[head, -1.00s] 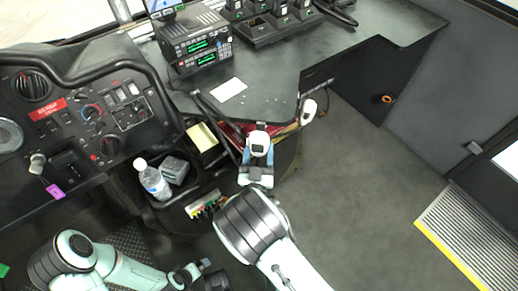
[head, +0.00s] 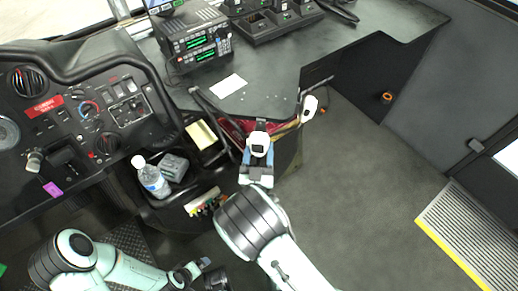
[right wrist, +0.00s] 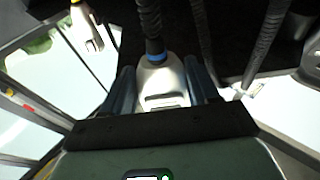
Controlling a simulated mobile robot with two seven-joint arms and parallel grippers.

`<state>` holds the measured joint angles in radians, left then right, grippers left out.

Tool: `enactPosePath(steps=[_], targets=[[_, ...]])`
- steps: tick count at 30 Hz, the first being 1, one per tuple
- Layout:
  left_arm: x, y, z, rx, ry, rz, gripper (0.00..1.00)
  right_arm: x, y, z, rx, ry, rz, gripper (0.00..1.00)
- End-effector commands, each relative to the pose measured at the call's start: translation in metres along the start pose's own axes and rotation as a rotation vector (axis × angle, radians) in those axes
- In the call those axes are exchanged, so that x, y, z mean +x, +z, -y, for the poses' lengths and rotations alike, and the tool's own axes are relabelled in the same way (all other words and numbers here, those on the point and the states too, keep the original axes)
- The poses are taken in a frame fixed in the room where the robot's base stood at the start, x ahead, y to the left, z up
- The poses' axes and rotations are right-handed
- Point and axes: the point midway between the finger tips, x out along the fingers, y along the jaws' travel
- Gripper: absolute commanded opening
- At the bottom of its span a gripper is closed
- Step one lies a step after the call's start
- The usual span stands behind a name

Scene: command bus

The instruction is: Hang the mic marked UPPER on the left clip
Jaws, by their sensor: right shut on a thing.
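My right gripper (head: 257,170) is shut on a pale grey mic (head: 259,144) in front of the dark desk's near edge. In the right wrist view the mic (right wrist: 160,83) sits between the two dark fingers (right wrist: 165,95), with a blue ring and a black coiled cord at its far end. No marking is readable on it. A second pale mic (head: 309,108) is at the desk's right corner; it also shows top left in the right wrist view (right wrist: 86,28). I cannot make out the clips. My left gripper (head: 205,273) is low in the head view, its jaws unclear.
Two stacked radios (head: 195,45) with green displays stand on the desk (head: 275,75), near a white card (head: 228,85) and a charger rack (head: 270,30). A bottle (head: 153,180) and a grey box (head: 173,167) sit in the console left of my right gripper.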

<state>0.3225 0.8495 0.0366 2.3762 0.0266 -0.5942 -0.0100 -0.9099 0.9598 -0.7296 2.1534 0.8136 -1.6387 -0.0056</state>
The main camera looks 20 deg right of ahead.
Motion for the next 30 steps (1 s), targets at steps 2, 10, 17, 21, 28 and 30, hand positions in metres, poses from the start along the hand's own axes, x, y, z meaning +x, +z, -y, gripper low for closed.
enactPosePath(steps=[2, 10, 17, 21, 28, 30], targets=[[-0.0001, 0.0000, -0.0001, 0.000, 0.000, 0.000, 1.00, 0.0001, -0.0004, 0.0001, 0.001, 0.000, -0.001, 0.35], [0.0004, 0.0001, 0.0001, 0.000, 0.000, 0.000, 1.00, -0.0001, 0.0006, 0.0001, 0.000, 0.000, -0.001, 0.35], [0.0026, 0.0003, 0.0007, 0.000, 0.000, 0.001, 1.00, -0.0013, 0.0054, 0.0004, 0.000, 0.000, -0.001, 0.35], [0.0025, 0.0003, 0.0006, 0.000, 0.000, 0.001, 1.00, -0.0013, 0.0053, 0.0005, 0.001, 0.000, -0.001, 0.35], [0.0024, 0.0003, 0.0006, 0.000, 0.000, 0.001, 1.00, -0.0013, 0.0052, 0.0005, 0.001, 0.000, -0.001, 0.35], [0.0024, 0.0003, 0.0006, 0.000, 0.000, 0.001, 1.00, -0.0013, 0.0051, 0.0004, 0.001, 0.000, -0.001, 0.69]])
